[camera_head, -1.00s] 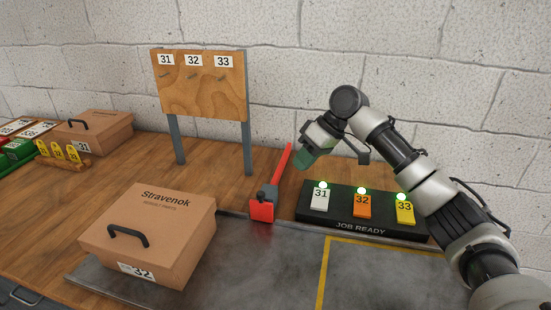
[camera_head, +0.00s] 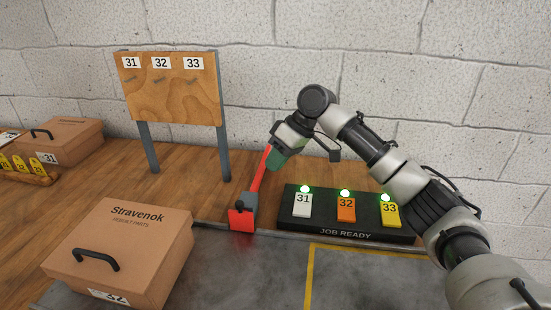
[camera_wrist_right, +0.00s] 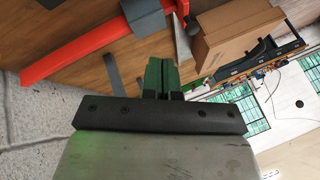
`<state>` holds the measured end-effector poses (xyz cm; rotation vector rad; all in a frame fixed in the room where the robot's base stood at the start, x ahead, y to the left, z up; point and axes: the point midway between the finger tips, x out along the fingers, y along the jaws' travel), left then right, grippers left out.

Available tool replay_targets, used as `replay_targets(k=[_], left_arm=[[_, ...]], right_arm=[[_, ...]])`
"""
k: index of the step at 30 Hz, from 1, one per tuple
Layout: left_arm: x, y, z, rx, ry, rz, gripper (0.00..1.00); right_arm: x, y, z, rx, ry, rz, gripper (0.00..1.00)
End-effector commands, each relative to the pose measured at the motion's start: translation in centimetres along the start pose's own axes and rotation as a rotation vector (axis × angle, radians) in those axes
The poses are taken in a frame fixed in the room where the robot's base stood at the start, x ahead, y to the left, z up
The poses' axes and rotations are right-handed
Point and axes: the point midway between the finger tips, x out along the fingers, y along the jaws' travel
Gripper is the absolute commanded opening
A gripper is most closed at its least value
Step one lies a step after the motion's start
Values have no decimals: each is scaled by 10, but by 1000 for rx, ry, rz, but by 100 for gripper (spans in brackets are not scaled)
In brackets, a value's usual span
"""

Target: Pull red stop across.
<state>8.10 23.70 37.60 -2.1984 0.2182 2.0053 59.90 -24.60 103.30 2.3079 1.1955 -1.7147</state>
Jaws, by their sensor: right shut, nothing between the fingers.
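The red stop (camera_head: 257,178) is a long red bar rising from a grey pivot piece (camera_head: 251,200), with a red block (camera_head: 241,219) and black knob at its near end. In the right wrist view the red bar (camera_wrist_right: 75,50) runs across the upper left. My right gripper (camera_head: 275,160) has green fingertips and overlaps the bar's upper end in the head view. In the wrist view its fingertips (camera_wrist_right: 161,70) are shut and empty, beside the bar near the grey piece. I cannot tell whether they touch it. My left gripper is not in view.
A black JOB READY stand (camera_head: 300,227) with three numbered tags and green lights is right of the stop. A cardboard Stravenok box (camera_head: 120,245) is at front left. A wooden board (camera_head: 170,95) on grey posts stands behind. The grey mat at front right is clear.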

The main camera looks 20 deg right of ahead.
Motion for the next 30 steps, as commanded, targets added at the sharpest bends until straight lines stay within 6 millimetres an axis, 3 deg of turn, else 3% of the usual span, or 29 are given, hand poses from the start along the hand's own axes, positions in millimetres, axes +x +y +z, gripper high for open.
replay_targets(k=[9,17,30], left_arm=[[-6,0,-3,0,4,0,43],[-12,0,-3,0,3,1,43],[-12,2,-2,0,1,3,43]], right_arm=[[66,-3,0,-3,-2,-1,0],[82,-30,2,-2,0,1,0],[86,-33,3,-1,0,1,0]])
